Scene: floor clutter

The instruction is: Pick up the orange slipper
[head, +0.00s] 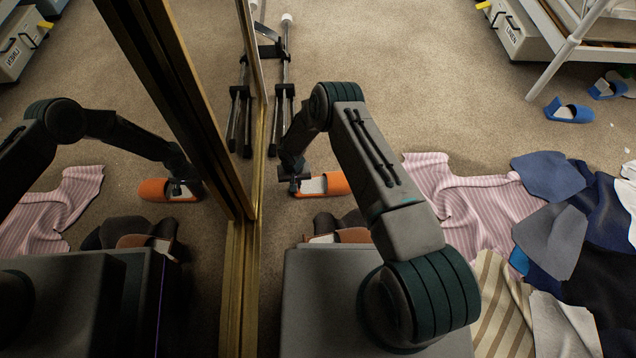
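The orange slipper (338,183) lies on the carpet in the middle of the head view, close to a mirror panel. Its pale insole shows, and its orange toe points right. My gripper (299,182) is low at the slipper's left end, overlapping it in the picture. The fingers are small, dark and partly hidden by the wrist, so I cannot tell whether they are open or touch the slipper. The mirror reflection on the left shows the slipper and my gripper close together too.
The gold-framed mirror (241,285) stands just left of my arm. Crutch-like poles (285,70) lean behind. A brown shoe (350,235) lies nearer me. Striped pink cloth (455,195) and piled clothes (550,240) cover the right. Blue slippers (572,112) lie farther off.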

